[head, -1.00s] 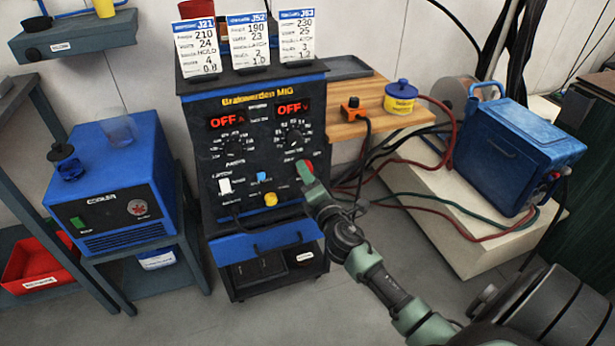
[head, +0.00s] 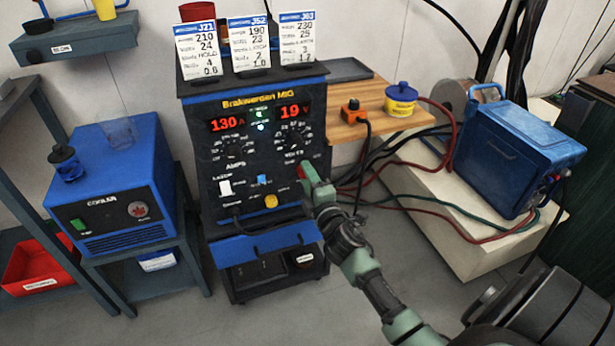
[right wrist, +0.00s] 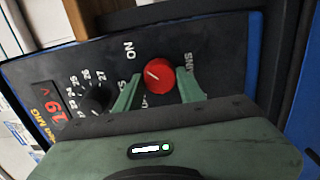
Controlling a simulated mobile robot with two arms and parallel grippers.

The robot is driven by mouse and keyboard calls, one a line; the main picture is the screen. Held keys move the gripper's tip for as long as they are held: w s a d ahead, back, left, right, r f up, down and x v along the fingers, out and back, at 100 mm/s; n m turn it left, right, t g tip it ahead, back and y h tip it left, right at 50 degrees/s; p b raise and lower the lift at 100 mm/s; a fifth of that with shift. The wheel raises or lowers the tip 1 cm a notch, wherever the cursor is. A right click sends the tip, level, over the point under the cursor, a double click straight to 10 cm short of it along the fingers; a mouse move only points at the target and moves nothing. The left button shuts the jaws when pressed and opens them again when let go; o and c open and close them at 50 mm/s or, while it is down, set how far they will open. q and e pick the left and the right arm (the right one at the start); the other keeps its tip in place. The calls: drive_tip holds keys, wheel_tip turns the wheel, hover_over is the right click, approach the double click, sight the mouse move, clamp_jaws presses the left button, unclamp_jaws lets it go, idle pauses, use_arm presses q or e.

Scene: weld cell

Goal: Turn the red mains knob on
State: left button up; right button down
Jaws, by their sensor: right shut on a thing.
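The red mains knob (right wrist: 160,76) sits on the front panel of the black welder (head: 240,188), at the panel's lower right. In the head view the knob (head: 303,171) is partly hidden by my gripper. My right gripper (right wrist: 157,90) is shut on the knob, one green finger on each side of it. It also shows in the head view (head: 312,178). The knob's pale mark points toward the upper left in the right wrist view, near the word ON. The welder's displays are lit and read 130 (head: 228,124) and 19 (head: 291,110). My left gripper is not in view.
Three setting cards (head: 248,44) stand on the welder. A wooden shelf (head: 375,118) to its right bears an orange clamp and a yellow tin. A blue cooler (head: 112,180) stands left. A blue case (head: 515,160) and cables lie right.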

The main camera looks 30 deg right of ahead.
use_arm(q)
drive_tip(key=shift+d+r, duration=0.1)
use_arm(e)
drive_tip(key=c, duration=0.9)
unclamp_jaws()
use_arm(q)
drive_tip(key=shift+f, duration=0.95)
use_arm(e)
drive_tip(key=v, duration=0.8)
drive_tip(key=shift+d, duration=0.1)
drive_tip(key=shift+w, duration=0.1)
